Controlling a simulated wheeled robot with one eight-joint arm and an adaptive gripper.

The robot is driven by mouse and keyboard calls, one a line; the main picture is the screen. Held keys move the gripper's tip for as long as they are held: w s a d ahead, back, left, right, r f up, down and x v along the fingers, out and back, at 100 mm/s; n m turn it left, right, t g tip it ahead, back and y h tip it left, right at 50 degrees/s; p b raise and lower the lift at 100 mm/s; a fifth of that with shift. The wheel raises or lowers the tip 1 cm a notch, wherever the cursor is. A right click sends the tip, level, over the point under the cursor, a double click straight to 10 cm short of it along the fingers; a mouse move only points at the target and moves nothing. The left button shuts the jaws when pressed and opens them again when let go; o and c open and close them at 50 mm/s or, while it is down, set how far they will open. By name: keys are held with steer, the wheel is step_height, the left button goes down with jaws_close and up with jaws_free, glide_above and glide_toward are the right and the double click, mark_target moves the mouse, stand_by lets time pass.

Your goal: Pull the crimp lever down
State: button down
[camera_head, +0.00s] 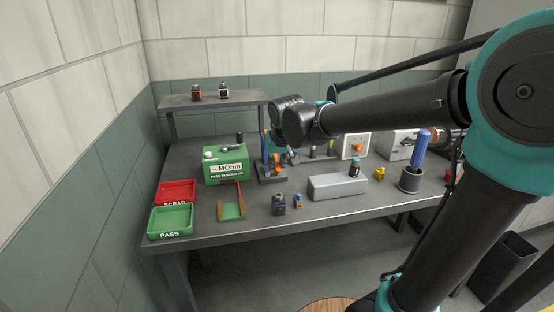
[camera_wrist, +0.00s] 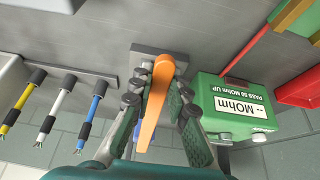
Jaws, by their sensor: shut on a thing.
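The crimp lever (camera_wrist: 154,100) is a long orange handle in the wrist view, between my gripper's two fingers. My gripper (camera_wrist: 156,105) is shut on the lever. The grey base (camera_wrist: 148,50) of the crimp press shows behind the lever's far end. In the head view the crimp press (camera_head: 271,171) stands mid-table, with a blue upright and an orange part. My wrist and gripper (camera_head: 279,150) are at its upper right, and the fingers hide part of it. The lever's exact angle is hard to tell.
A green MOhm meter (camera_head: 226,165) stands close left of the press. A red SCRAP tray (camera_head: 176,191) and green PASS tray (camera_head: 171,219) lie farther left. A grey block (camera_head: 338,188) lies to the right. Yellow, white and blue leads (camera_wrist: 61,92) hang beside my gripper.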

steer(key=shift+w+f+t, duration=0.1)
steer(key=shift+f+t, duration=0.2)
steer(key=shift+f, duration=0.1)
steer(key=c, duration=1.4)
jaws_free()
steer(key=shift+c, duration=0.2)
steer(key=v, duration=1.2)
steer(key=shift+d, duration=0.1)
